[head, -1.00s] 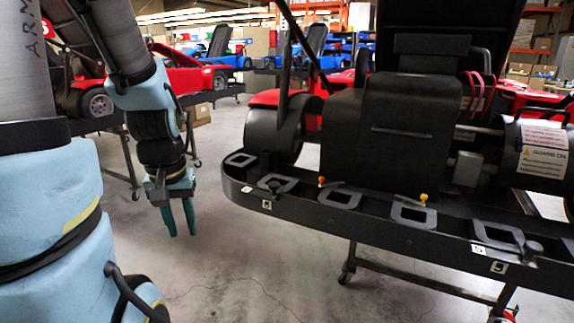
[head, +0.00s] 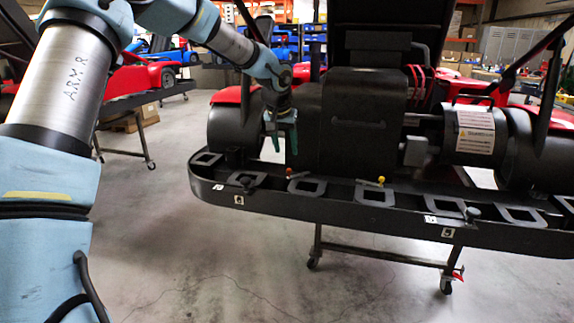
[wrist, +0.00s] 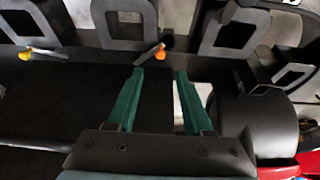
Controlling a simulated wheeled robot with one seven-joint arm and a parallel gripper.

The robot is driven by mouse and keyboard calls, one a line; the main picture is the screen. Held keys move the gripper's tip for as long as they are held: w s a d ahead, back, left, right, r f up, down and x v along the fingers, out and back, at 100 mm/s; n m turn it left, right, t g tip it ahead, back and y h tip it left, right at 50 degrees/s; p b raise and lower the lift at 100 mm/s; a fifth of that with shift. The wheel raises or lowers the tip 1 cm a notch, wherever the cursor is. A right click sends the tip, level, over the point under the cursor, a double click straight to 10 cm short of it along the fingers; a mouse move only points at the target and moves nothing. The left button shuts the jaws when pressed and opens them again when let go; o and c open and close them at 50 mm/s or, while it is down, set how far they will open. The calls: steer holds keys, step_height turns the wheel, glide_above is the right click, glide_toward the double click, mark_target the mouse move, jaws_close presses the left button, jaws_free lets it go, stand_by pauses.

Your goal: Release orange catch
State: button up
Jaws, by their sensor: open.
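The orange catch (head: 289,172) is a small knob on the black rear rail of the kart, left of centre. In the wrist view the orange catch (wrist: 160,52) sits just beyond my fingertips, between them in picture position, not touched. My gripper (head: 282,148) is open and empty, with two green fingers pointing down, above and behind the rail near the catch. In the wrist view my gripper (wrist: 160,75) shows both fingers apart over a dark panel and a gap. A yellow catch (head: 381,181) stands further right on the rail; it also shows in the wrist view (wrist: 25,55).
The black rail (head: 330,206) has several square frames and a rounded left end. A black housing (head: 362,120) stands close right of my gripper, a dark cylinder (head: 234,130) to its left. Grey floor (head: 200,270) is free in front.

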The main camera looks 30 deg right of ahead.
steer(key=p+x, duration=0.1)
steer(key=x, duration=0.7)
steer(key=shift+p, duration=0.3)
steer(key=shift+d+f, duration=0.1)
steer(key=shift+f, duration=0.05)
jaws_close()
